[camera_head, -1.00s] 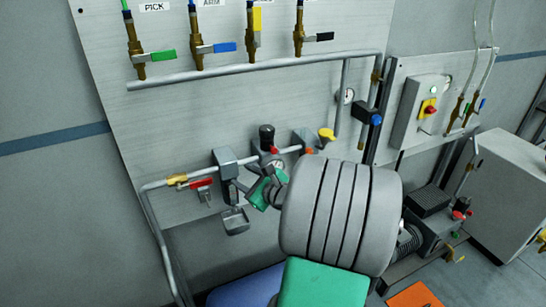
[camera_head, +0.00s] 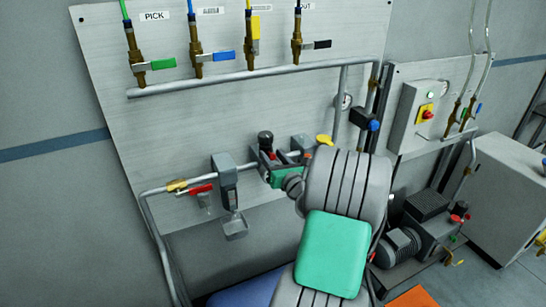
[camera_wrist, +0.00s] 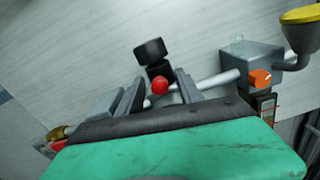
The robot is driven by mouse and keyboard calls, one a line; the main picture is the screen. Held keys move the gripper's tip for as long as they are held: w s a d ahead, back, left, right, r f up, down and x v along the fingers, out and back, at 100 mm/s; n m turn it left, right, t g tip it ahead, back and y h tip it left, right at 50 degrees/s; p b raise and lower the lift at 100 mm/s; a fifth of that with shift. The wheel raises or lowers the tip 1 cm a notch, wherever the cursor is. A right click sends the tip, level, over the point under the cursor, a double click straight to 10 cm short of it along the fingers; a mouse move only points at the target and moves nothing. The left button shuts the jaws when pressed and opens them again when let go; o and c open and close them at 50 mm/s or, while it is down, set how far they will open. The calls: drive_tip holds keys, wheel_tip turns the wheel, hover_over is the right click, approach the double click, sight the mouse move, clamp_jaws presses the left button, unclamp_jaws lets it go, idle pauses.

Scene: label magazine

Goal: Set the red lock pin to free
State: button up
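The red lock pin shows as a round red knob (camera_wrist: 160,86) in the wrist view, just below a black knob (camera_wrist: 151,50) on the wall pipe. In the head view the red pin (camera_head: 272,156) is small, under the same black knob (camera_head: 265,138). My gripper (camera_wrist: 158,92) has its two grey fingers apart, one on each side of the red knob in the picture. No contact with the knob is visible. In the head view my gripper (camera_head: 280,172) is close to the pipe fittings, and its fingertips are hard to make out.
A grey block with an orange knob (camera_wrist: 260,78) and a yellow cup-shaped part (camera_wrist: 300,15) stand close on the right. A red-handled valve (camera_head: 200,188) and a grey bracket (camera_head: 226,180) are on the left. Coloured valves line the upper pipe (camera_head: 250,75).

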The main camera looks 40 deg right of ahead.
clamp_jaws()
idle(1.2)
